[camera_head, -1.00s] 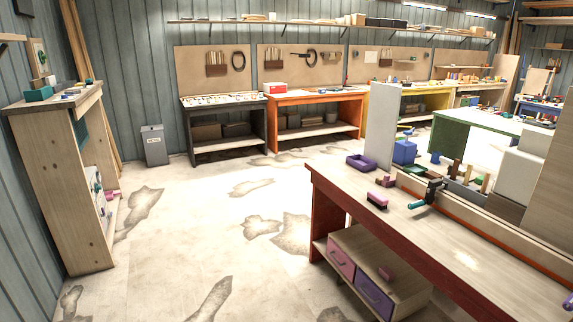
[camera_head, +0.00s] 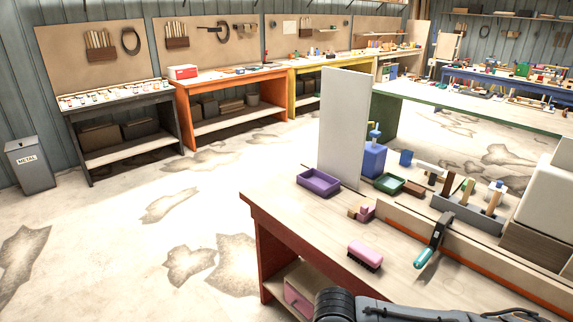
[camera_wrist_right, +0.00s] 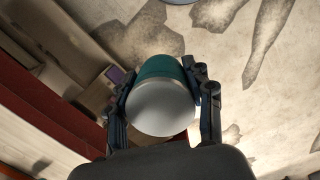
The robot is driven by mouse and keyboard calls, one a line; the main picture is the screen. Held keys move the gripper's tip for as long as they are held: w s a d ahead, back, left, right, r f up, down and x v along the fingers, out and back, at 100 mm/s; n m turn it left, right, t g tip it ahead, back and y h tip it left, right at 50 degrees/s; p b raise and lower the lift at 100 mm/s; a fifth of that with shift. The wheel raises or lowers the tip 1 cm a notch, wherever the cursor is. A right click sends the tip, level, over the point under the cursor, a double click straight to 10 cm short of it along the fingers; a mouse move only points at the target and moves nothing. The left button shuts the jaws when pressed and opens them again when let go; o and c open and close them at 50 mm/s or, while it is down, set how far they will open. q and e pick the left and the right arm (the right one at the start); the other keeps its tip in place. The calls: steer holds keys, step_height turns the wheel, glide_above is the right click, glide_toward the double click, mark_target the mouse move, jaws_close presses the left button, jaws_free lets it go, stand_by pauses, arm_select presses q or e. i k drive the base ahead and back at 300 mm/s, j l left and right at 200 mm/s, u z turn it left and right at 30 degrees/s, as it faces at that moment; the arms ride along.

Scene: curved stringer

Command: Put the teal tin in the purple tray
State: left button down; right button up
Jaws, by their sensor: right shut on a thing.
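The teal tin (camera_wrist_right: 160,66) has a pale rounded end and shows in the right wrist view. My right gripper (camera_wrist_right: 162,90) is shut on it, one finger on each side. In the head view the tin and the right fingers are not visible; a dark arm link of mine shows at the bottom edge. The purple tray (camera_head: 319,181) sits on the near workbench at its far left corner, beside an upright pale panel. It looks empty. My left gripper is not in view.
The pale panel (camera_head: 343,128) stands behind the purple tray. The bench's front left is clear.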

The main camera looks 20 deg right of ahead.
mark_target(318, 182)
steer(key=i+u, duration=0.15)
steer(key=i, duration=0.7)
steer(key=i+u, duration=0.2)
steer(key=i, duration=0.7)
steer(key=i+z, duration=0.75)
steer(key=z, duration=0.2)
steer(key=i+z, duration=0.2)
steer(key=z, duration=0.15)
steer(key=i+z, duration=0.15)
steer(key=z, duration=0.2)
steer(key=i+z, duration=0.2)
steer(key=z, duration=0.2)
